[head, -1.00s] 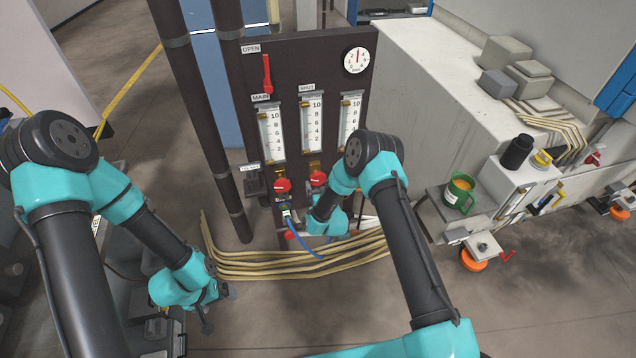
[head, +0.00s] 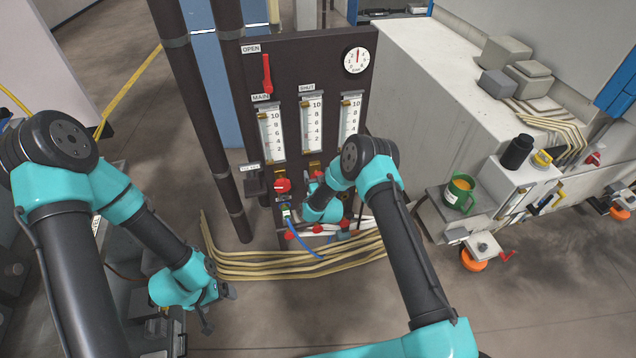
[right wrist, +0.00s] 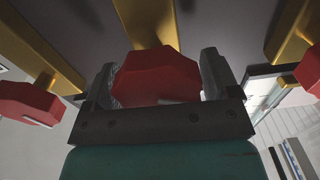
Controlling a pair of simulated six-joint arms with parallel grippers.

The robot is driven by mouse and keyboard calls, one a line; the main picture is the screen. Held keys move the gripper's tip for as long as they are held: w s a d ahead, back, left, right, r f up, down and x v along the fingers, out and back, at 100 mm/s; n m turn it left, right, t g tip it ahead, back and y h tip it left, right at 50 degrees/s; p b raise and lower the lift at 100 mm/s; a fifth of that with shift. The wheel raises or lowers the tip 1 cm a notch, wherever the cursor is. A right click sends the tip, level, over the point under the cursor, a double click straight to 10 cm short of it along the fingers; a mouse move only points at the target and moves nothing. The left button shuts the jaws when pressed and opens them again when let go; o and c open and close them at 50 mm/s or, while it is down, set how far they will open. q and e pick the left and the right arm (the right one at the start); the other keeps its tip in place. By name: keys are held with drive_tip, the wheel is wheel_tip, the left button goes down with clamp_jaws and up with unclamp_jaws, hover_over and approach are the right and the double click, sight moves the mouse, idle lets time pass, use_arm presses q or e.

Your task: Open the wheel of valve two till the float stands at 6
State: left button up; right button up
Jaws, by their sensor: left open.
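The dark panel (head: 290,70) carries three upright gauges in a row. The middle gauge (head: 311,127) is scaled to 10; its float is too small to read. In the right wrist view the middle red wheel (right wrist: 155,78), which I take as valve two, sits on a brass stem between the fingers of my right gripper (right wrist: 158,88). The fingers flank it closely; I cannot tell whether they press on it. My left gripper (head: 218,308) is open and empty, low at the left, away from the panel.
A red wheel (head: 283,185) stands left of my right gripper, and brass-stemmed red wheels flank the middle one in the wrist view. A blue cable (head: 305,243) and pale hoses (head: 300,262) run below.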

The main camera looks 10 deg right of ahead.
drive_tip(key=c, duration=0.8)
drive_tip(key=shift+o, duration=0.2)
drive_tip(key=shift+n, duration=0.8)
